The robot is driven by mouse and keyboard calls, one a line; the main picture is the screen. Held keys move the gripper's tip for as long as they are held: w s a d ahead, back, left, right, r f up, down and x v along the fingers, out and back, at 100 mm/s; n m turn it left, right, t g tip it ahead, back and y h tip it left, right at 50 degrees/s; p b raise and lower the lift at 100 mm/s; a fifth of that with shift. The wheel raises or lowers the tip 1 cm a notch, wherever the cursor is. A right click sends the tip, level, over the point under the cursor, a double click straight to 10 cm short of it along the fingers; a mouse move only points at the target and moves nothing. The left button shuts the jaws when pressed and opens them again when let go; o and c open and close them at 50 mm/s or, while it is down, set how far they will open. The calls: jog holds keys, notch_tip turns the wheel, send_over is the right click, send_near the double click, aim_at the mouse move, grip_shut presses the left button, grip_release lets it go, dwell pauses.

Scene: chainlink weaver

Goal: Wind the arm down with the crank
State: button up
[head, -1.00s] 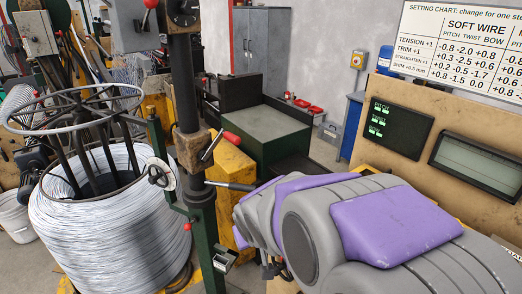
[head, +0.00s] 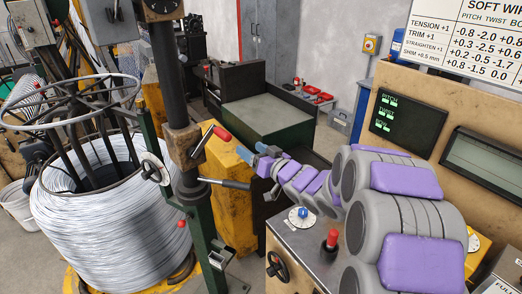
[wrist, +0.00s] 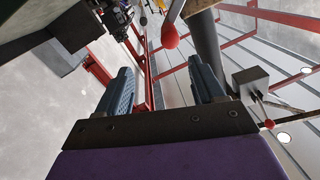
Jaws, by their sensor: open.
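A dark upright column (head: 168,85) carries a brown clamp block (head: 183,145). A short lever with a red grip (head: 221,133) sticks out of the block to the upper right. A rod with a dark handle (head: 232,184) points right below it, and a small handwheel (head: 155,170) sits on the left. I cannot tell for certain which is the crank. My gripper (head: 256,153) is open, right of the block and apart from the red grip. In the wrist view a red knob on a grey rod (wrist: 169,37) shows beyond my open fingers (wrist: 162,78), with nothing between them.
A large wire coil (head: 90,225) stands left of the column. A yellow machine body (head: 228,170) and a green cabinet (head: 268,118) stand behind. A metal-topped bench with a red knob (head: 332,238) lies below my arm, with a wooden panel (head: 445,150) on the right.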

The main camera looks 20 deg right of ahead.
aim_at(224, 139)
jog(key=w+a, duration=0.3)
jog(key=w, duration=0.1)
jog(key=w+a, duration=0.4)
jog(key=shift+w+a+r, duration=0.15)
jog(key=shift+a+r, duration=0.05)
jog(key=shift+a, duration=0.1)
jog(key=w+d+p, duration=0.2)
jog(key=w, duration=0.1)
jog(key=shift+f, duration=0.1)
jog(key=shift+w+a, duration=0.15)
jog(key=shift+a, duration=1.35)
jog(key=shift+c, duration=0.7)
jog(key=shift+f, duration=0.1)
jog(key=shift+c, duration=0.6)
jog(key=shift+d, duration=1.05)
jog(key=c, duration=0.5)
jog(key=shift+a, duration=0.25)
grip_shut()
